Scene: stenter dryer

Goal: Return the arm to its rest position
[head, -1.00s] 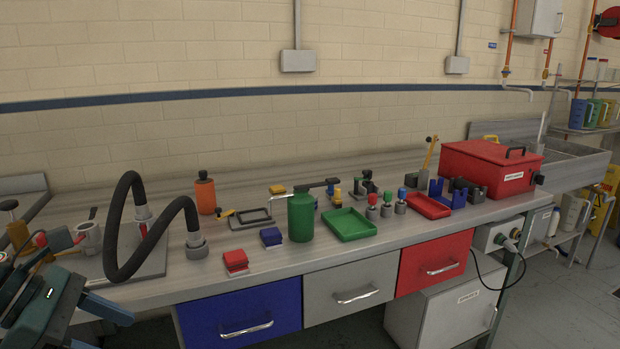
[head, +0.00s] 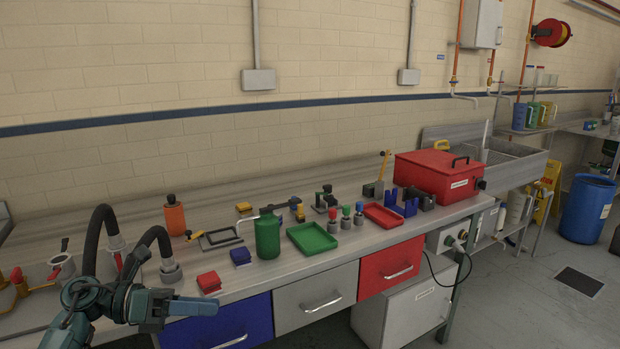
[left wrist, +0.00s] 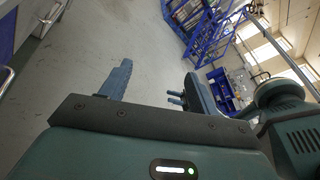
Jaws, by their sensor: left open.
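My left arm enters at the lower left of the head view. Its gripper (head: 190,306) is in front of the bench's front edge, near the blue drawer (head: 222,325), with the fingers pointing right. In the left wrist view the two blue fingers (left wrist: 158,88) stand apart with nothing between them, so the gripper is open and empty. Beyond them is grey floor. My right gripper does not show.
The bench (head: 250,285) carries a black hose (head: 95,235), red (head: 209,281) and blue blocks, a green bottle (head: 268,236), a green tray (head: 312,238) and a red box (head: 437,175). A blue barrel (head: 587,208) stands on the floor at right.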

